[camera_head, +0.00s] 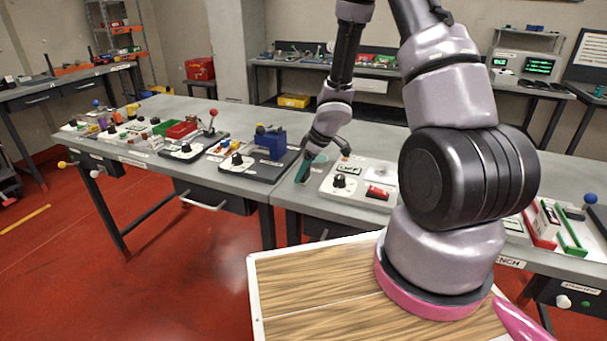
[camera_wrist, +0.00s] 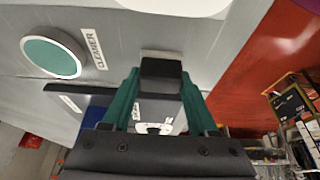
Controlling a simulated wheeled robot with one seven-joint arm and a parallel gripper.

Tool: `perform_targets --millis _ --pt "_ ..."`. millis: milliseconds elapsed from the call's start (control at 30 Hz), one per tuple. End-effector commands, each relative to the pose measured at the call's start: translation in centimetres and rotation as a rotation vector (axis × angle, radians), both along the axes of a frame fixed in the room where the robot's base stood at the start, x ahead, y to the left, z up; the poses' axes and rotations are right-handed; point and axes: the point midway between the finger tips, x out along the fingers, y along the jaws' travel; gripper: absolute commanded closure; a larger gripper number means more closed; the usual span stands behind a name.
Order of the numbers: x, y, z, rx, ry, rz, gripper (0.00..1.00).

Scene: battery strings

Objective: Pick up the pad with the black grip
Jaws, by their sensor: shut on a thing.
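My gripper (camera_wrist: 160,84) has green fingers, one on each side of a black block-shaped grip (camera_wrist: 161,74). The fingers are shut on this grip. A thin pale edge shows just beyond the grip in the wrist view, but most of the pad under it is hidden. In the head view my gripper (camera_head: 304,169) is low over the grey bench, left of the white control panel. The pad cannot be made out there. I cannot tell whether the pad touches the bench.
A round teal disc (camera_wrist: 52,54) labelled CLEANER lies beside my gripper. The white panel (camera_head: 340,192) with a knob and red switch is close on the right. A dark unit with a blue block (camera_head: 271,140) stands left. Red floor lies before the bench.

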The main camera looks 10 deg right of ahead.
Motion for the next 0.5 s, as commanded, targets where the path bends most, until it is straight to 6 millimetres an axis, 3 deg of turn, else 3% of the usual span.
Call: perform_targets --millis 500 --pt "0.1 0.0 6.9 -0.004 -0.007 0.004 0.96"
